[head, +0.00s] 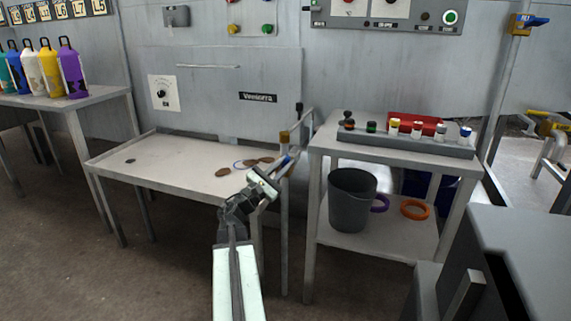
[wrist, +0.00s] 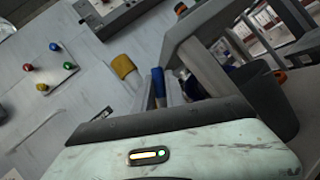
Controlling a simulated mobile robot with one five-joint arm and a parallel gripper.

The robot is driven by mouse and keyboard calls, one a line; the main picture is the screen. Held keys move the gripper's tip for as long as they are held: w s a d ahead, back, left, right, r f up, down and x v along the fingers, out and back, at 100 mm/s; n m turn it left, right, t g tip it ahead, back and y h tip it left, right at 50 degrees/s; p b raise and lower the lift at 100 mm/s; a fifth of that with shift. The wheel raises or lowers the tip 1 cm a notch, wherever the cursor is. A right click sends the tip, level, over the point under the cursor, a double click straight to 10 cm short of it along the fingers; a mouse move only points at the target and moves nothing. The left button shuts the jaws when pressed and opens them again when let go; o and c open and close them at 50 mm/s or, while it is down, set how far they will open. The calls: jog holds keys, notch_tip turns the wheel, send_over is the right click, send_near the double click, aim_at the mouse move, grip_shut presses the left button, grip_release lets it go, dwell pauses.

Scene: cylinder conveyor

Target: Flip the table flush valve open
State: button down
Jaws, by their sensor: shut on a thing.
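The table flush valve has a yellow body (head: 284,137) on an upright pipe at the right end of the sink table. Its blue handle (head: 286,161) lies below the body, at the tip of my gripper (head: 279,170). In the wrist view, the yellow body (wrist: 123,66) and the blue handle (wrist: 158,82) show just beyond my gripper (wrist: 158,100). My gripper is shut on the blue handle. The fingers are small and partly hidden, so their exact contact is unclear.
The sink table (head: 165,150) holds several brown flat pieces (head: 223,172). A shelf table (head: 325,142) at right carries a rack of small capped bottles (head: 405,145), with a grey bucket (head: 352,200) and orange ring (head: 414,209) below. Colored bottles (head: 72,70) stand far left.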

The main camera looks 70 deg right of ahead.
jog(key=c, duration=1.4)
grip_release()
jog(key=shift+s, duration=0.1)
jog(key=b+v, duration=0.3)
jog(key=v, duration=0.5)
